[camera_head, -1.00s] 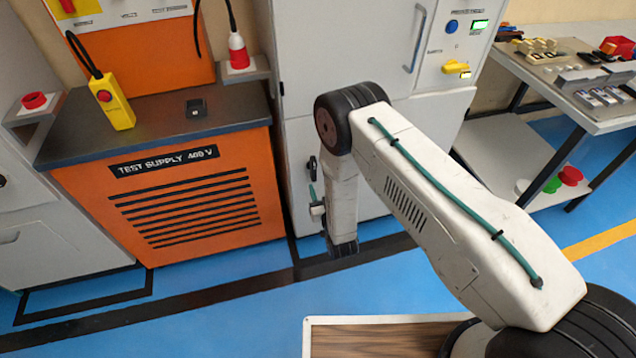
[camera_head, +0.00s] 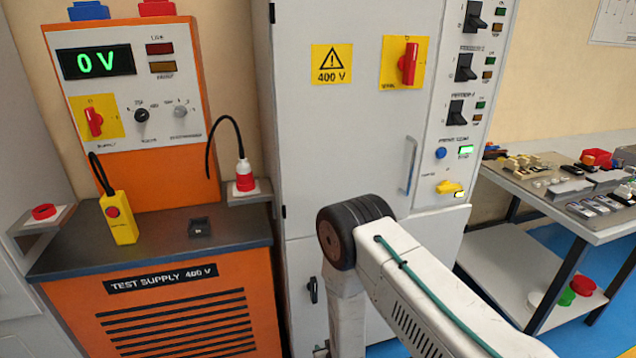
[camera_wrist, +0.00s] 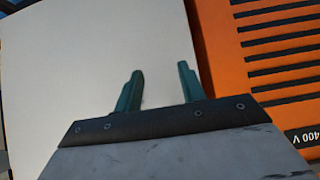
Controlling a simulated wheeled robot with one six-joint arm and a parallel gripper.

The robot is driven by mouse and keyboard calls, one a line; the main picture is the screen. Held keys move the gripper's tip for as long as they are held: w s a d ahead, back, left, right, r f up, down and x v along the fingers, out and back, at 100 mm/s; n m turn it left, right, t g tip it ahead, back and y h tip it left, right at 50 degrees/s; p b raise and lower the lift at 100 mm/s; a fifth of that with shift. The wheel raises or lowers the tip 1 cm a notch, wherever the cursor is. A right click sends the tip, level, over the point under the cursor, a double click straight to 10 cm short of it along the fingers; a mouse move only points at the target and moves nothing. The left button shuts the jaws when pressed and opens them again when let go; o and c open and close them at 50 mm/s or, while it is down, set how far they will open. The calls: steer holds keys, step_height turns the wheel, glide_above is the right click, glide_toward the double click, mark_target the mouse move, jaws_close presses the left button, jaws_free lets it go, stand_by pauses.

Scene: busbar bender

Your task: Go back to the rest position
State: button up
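My gripper (camera_wrist: 160,80) shows in the wrist view with its two teal fingers apart and nothing between them. A pale flat panel lies behind the fingers, and the orange slatted front of the test supply (camera_wrist: 236,60) is at the right. In the head view my arm reaches in from the lower right, bends at a black joint and hangs down in front of the grey cabinet (camera_head: 340,120). The gripper end is mostly below the picture's lower edge there.
The orange test supply (camera_head: 150,283) stands left of my arm, its display (camera_head: 96,62) reading 0 V. A yellow pendant (camera_head: 119,218) and a red-and-white plug (camera_head: 244,176) are by its top. A table (camera_head: 600,228) with small parts stands at the right.

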steer(key=s+d+r+g+h, duration=0.1)
steer(key=s+d+r+g, duration=0.25)
steer(key=r, duration=0.75)
steer(key=s+d+r+g+h, duration=0.1)
steer(key=s+d+r+g, duration=0.25)
steer(key=r, duration=0.85)
steer(key=s+d+r+g+h, duration=0.1)
steer(key=s+d+r+g, duration=0.3)
steer(key=r, duration=0.7)
steer(key=s+d+r+m+t, duration=0.1)
steer(key=s+d+r, duration=0.5)
steer(key=s+r, duration=0.4)
steer(key=s+d+r+m+t, duration=0.2)
steer(key=s+d+r, duration=0.4)
steer(key=s+r, duration=0.5)
step_height(320, 180, up, 5)
steer(key=shift+s+d+f, duration=0.15)
steer(key=shift+s+d, duration=0.15)
steer(key=shift+d, duration=0.1)
